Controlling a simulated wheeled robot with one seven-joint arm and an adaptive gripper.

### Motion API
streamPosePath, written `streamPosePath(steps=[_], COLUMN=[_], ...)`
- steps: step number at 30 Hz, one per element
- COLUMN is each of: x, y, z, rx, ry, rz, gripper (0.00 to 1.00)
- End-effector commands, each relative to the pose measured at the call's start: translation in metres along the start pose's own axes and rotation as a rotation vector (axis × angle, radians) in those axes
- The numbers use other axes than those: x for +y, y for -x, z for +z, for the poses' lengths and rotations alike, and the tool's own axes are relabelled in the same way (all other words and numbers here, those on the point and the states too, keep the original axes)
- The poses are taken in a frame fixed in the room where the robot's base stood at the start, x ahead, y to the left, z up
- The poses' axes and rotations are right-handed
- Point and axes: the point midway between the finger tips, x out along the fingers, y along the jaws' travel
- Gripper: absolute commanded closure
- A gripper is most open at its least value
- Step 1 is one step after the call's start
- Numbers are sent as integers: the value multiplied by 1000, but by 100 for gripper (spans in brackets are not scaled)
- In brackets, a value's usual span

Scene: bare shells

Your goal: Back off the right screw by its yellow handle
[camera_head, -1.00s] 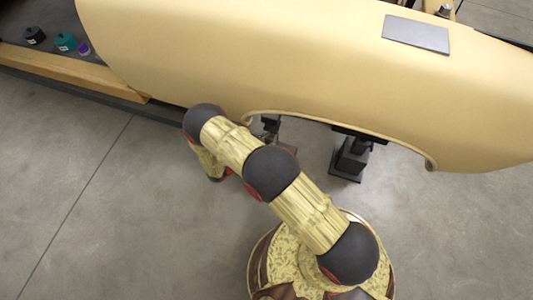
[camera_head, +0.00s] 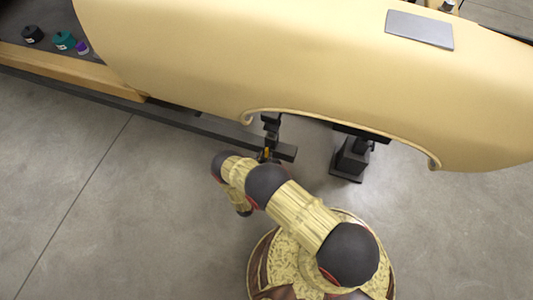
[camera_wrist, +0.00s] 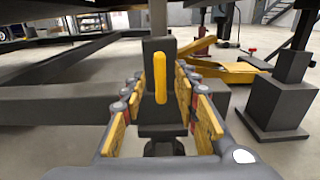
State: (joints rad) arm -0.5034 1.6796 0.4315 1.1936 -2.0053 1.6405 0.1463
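A yellow handle (camera_wrist: 160,77) stands upright on the front of a dark clamp post (camera_wrist: 150,48) in the wrist view. A small yellow bit of it shows beside my arm in the head view (camera_head: 266,153). My gripper (camera_wrist: 160,102) is open, with yellow-padded fingers to the left and right of the handle. The handle appears in line with the gap between them, and I see no finger closed on it. How deep it sits between the fingers is hard to tell. The screw itself is not clearly visible. My gripper is hidden in the head view.
A large tan shell (camera_head: 290,60) hangs over the post. A second dark stand (camera_head: 350,157) is to the right, also in the wrist view (camera_wrist: 280,95). A dark beam (camera_head: 190,123) runs left of the post. Small jars (camera_head: 64,41) sit far left.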

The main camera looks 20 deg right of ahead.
Motion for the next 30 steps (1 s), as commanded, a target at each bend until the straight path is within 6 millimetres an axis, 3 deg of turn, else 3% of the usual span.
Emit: streamPosePath(steps=[7,18,30], x=[-1,0,0], y=[-28,-34,-34], z=[-1,0,0], rx=[1,1,0], ry=[0,0,0], rz=[-2,0,-1], gripper=[70,70,92])
